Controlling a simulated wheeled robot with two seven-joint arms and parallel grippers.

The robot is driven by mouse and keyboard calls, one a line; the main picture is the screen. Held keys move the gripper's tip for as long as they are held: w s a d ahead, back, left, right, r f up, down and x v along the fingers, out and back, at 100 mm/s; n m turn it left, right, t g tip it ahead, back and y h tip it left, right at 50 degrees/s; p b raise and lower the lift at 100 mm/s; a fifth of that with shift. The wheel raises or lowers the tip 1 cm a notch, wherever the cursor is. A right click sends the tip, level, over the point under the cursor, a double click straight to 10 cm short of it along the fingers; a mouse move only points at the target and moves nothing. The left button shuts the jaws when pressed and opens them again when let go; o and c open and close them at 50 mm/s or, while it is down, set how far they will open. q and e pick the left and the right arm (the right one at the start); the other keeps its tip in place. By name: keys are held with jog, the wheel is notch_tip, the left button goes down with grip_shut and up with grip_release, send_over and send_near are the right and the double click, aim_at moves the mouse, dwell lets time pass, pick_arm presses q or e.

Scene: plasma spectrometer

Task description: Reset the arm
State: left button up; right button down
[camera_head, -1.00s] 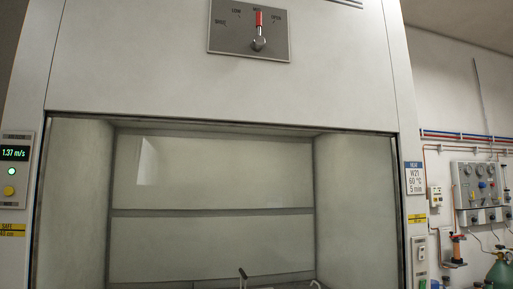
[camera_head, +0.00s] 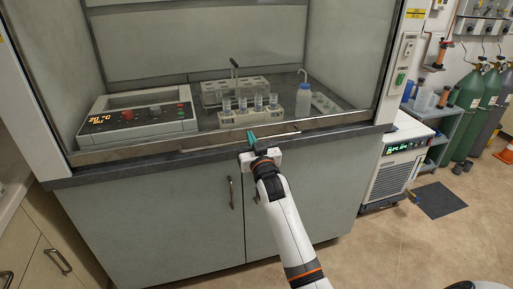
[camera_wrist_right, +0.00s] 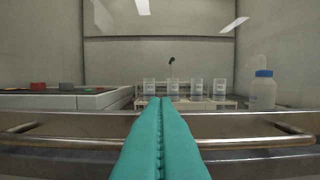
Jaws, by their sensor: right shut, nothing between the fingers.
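My right gripper (camera_head: 251,138) is in front of the fume hood's front edge in the head view, with my white arm reaching up to it from the bottom. Its teal fingers (camera_wrist_right: 160,140) are pressed together with nothing between them in the right wrist view. They point into the hood, close to a metal bar handle (camera_wrist_right: 60,140) that runs across the wrist view. Whether the fingers touch the handle I cannot tell. My left gripper does not show.
Inside the hood stand a heating unit (camera_head: 137,120) with an orange display, a rack of clear beakers (camera_head: 258,103) and a blue-capped bottle (camera_head: 303,100). A chiller (camera_head: 398,165), a cart (camera_head: 442,135) and green gas cylinders (camera_head: 470,110) stand at the right. The floor (camera_head: 400,250) at right is mostly open.

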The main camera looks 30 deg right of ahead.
jog(key=r+v, duration=0.1)
jog(key=v, duration=0.4)
jog(key=s+a+f+n+g+y+p, duration=0.1)
jog(key=a+f+g, duration=0.1)
jog(key=f, duration=0.9)
jog(key=s+a+f+n+g+y, duration=0.1)
jog(key=a+f+g+y, duration=0.15)
jog(key=f, duration=0.95)
jog(key=s+a+f+n+g+p, duration=0.1)
jog(key=s+a+f+g, duration=0.1)
jog(key=s+f, duration=0.45)
jog(key=s+a+f+g, duration=0.1)
jog(key=s+f+g, duration=0.15)
jog(key=f, duration=0.75)
jog(key=s+a+f+n+g+p, duration=0.1)
jog(key=s+f+g, duration=0.1)
jog(key=s+f, duration=0.75)
jog(key=s+a+f+g, duration=0.1)
jog(key=s+f+g, duration=0.35)
jog(key=s, duration=0.75)
jog(key=s+f+g, duration=0.1)
jog(key=s+f, duration=0.2)
jog(key=s, duration=0.7)
jog(key=s+f+n+g+p, duration=0.1)
jog(key=s+f, duration=0.3)
jog(key=s, duration=0.7)
jog(key=shift+s+y, duration=0.25)
jog(key=shift+y, duration=0.2)
